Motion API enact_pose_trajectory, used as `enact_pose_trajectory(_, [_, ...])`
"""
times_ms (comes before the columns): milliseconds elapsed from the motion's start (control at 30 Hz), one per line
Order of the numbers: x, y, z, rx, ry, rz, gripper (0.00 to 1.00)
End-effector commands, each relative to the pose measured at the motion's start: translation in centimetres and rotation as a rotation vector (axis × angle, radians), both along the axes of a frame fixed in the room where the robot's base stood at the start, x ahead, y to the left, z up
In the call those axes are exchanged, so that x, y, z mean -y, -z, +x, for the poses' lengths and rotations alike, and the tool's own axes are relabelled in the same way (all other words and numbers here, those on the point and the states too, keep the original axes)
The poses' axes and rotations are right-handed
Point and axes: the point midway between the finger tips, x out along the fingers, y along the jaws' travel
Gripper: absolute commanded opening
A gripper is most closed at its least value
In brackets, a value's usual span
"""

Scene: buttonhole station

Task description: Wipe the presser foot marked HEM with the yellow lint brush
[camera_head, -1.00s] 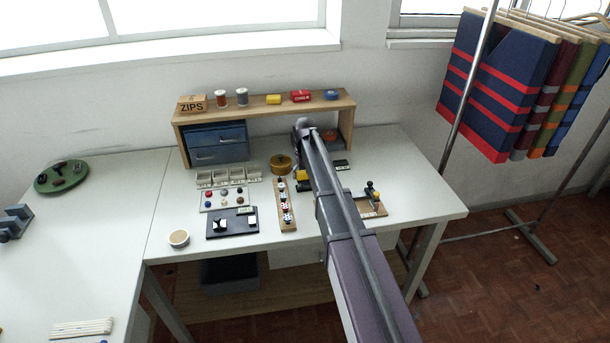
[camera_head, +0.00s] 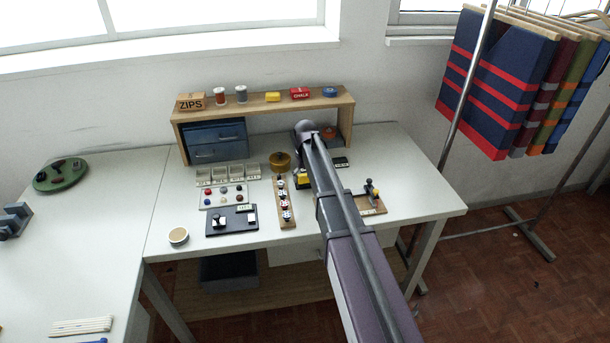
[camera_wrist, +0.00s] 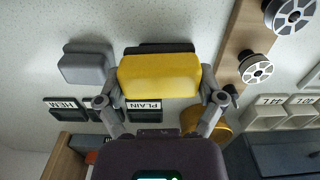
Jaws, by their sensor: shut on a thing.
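The yellow lint brush (camera_wrist: 160,75) is a rounded block in the middle of the wrist view. My gripper (camera_wrist: 161,99) is shut on it, one finger at each end. In the head view the yellow brush (camera_head: 301,180) shows only partly beside my arm. A black piece with a white HEM label (camera_wrist: 66,107) lies to the left of the brush in the wrist view, apart from it. A second black piece, labelled PLAIN (camera_wrist: 143,105), lies partly hidden behind a finger. The brush's underside is hidden.
A grey block (camera_wrist: 86,66) stands close left of the brush, and a dark piece (camera_wrist: 160,47) shows just behind it. A wooden strip with bobbins (camera_wrist: 242,45) lies to the right. A round brass tin (camera_head: 280,161) and a wooden shelf (camera_head: 262,105) stand farther back.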

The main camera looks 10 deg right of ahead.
Motion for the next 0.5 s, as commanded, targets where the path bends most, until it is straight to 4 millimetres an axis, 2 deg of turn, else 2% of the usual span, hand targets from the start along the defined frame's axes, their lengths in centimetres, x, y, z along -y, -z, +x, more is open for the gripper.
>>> enact_pose_trajectory(133, [0.01, -0.04, -0.67, 0.000, 0.000, 0.000, 0.49])
enact_pose_trajectory(500, [0.01, -0.07, -0.68, 0.000, 0.000, 0.000, 0.49])
